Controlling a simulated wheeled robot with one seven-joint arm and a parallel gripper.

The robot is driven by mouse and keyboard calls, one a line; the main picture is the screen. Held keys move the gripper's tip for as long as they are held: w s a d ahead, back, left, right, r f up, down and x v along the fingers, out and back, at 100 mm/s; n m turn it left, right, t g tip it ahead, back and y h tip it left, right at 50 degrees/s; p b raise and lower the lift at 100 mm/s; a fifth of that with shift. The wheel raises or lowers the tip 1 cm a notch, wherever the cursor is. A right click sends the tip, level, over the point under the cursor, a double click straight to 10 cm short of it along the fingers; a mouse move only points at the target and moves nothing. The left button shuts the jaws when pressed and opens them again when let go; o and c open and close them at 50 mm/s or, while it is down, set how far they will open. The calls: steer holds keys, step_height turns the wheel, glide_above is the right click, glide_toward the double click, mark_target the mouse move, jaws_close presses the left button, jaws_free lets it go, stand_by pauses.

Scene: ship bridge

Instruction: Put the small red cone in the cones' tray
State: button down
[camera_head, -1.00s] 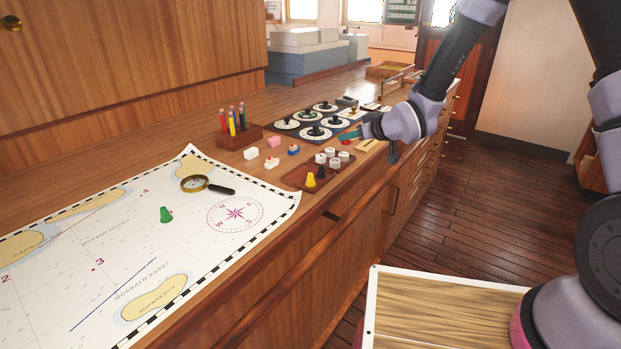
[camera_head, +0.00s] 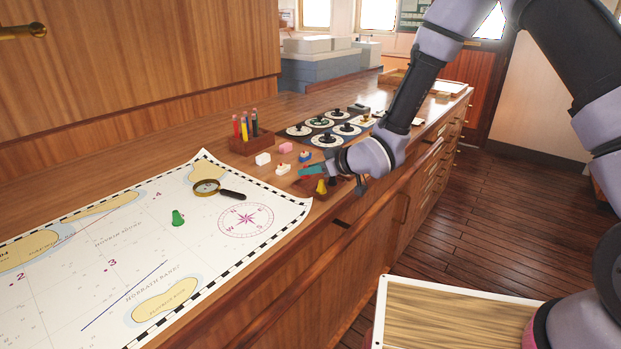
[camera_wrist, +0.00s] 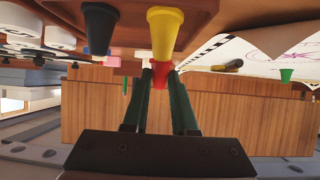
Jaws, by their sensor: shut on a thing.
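My gripper (camera_head: 313,170) is over the cones' tray area at the counter's front, its teal fingers pointing left. In the wrist view my gripper (camera_wrist: 160,75) is shut on the small red cone (camera_wrist: 160,69), which shows between the fingertips. The red cone is hidden in the head view. The brown cones' tray (camera_wrist: 133,22) fills the top of the wrist view, with a yellow cone (camera_wrist: 165,32) and a dark cone (camera_wrist: 99,28) standing in it. The yellow cone also shows in the head view (camera_head: 321,187) just below my fingers. I cannot tell whether the red cone touches the tray.
A green cone (camera_head: 178,218) stands on the chart (camera_head: 130,250), near a magnifying glass (camera_head: 207,187). A pencil holder (camera_head: 250,143) and small pink and white blocks lie behind my gripper. Round dials (camera_head: 328,139) are farther back. White round pieces (camera_wrist: 60,37) are beside the dark cone.

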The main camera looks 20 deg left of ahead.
steer(key=shift+f, duration=1.25)
steer(key=shift+f, duration=0.15)
steer(key=c, duration=0.7)
jaws_free()
